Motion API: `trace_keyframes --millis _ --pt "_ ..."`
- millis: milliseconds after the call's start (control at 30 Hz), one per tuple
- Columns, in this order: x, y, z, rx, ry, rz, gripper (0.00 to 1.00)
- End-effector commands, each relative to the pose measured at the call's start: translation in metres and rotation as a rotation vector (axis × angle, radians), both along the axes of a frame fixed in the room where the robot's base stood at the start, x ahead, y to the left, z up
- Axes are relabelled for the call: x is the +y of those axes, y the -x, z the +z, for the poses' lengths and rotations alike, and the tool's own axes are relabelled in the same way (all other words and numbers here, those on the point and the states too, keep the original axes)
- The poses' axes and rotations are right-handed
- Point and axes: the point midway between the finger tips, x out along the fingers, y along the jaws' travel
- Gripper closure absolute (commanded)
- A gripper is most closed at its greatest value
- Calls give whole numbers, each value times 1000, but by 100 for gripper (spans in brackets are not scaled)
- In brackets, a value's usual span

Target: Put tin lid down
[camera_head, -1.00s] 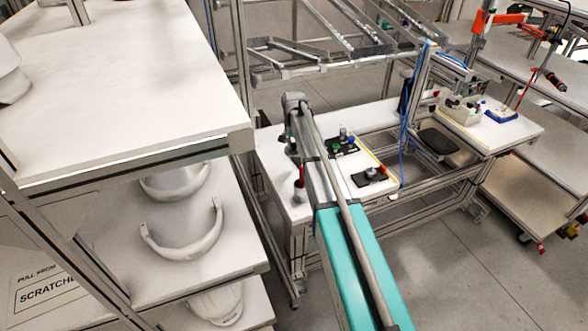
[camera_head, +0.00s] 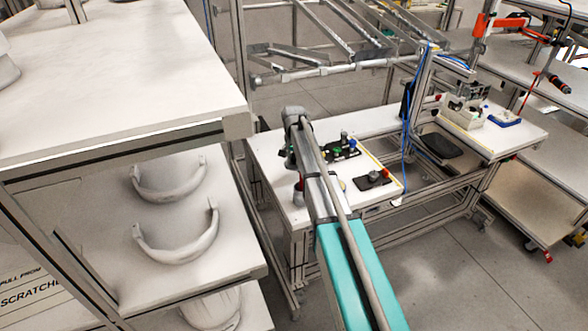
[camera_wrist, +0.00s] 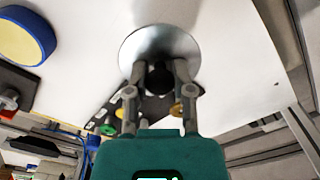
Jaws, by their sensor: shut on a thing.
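The tin lid (camera_wrist: 185,47) is a round, shiny silver disc with a black knob (camera_wrist: 160,76) at its middle, seen in the wrist view. My gripper (camera_wrist: 159,74) has its two fingers shut on the knob. The lid is over the white tabletop (camera_wrist: 232,65); I cannot tell whether it touches it. In the head view my arm hides the lid and most of my gripper.
A yellow and blue round object (camera_wrist: 25,36) lies on the tabletop. A dark board with coloured knobs (camera_head: 341,150) and a black pad (camera_head: 373,179) are on the workbench (camera_head: 270,150). A metal rack (camera_head: 330,45) is behind.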

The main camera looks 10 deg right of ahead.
Motion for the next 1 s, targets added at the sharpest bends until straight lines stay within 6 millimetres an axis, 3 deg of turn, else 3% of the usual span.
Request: trace_keyframes --millis 167,600,1000 --pt "0 0 -4 0 0 0 100" --pt "0 0 -36 0 0 0 100" --pt "0 0 -37 0 0 0 100"
